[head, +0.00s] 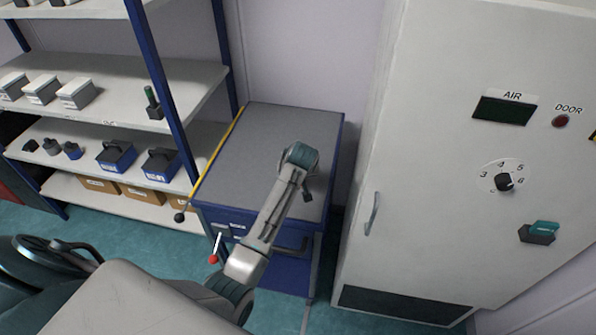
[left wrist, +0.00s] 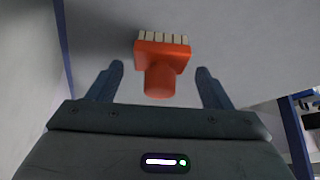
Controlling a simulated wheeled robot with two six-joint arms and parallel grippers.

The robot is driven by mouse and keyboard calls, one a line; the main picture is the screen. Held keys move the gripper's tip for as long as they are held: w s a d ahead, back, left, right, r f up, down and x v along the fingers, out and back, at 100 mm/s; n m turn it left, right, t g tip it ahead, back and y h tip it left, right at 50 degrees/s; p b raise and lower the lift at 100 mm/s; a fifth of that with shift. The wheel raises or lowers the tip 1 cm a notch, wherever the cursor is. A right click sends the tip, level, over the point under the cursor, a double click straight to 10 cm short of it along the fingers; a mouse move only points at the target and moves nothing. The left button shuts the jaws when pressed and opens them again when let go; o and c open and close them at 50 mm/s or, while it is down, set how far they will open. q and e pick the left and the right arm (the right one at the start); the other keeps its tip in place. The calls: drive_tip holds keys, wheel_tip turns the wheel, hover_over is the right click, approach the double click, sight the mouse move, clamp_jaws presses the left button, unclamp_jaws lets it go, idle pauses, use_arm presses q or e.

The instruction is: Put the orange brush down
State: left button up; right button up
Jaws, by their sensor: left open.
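The orange brush (left wrist: 162,66) shows in the left wrist view, with pale bristles at its far end and its short handle toward my left gripper (left wrist: 160,69). The gripper is open, with one finger on each side of the brush and a visible gap to both. The brush is seen against a grey surface; I cannot tell whether it rests flat on it. In the head view my left arm reaches over the grey top of the blue cart (head: 262,135); its wrist hides the brush and most of the gripper. My right gripper is not in view.
A shelf rack (head: 187,85) with boxes and small devices stands left of the cart. A tall grey cabinet (head: 425,150) with a dial and a door handle stands close on the right. The left and back parts of the cart top are clear.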

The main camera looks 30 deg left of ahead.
use_arm(q)
drive_tip(key=b+v, duration=0.2)
drive_tip(key=v, duration=0.8)
drive_tip(key=shift+w, duration=0.15)
drive_tip(key=shift+r, duration=0.1)
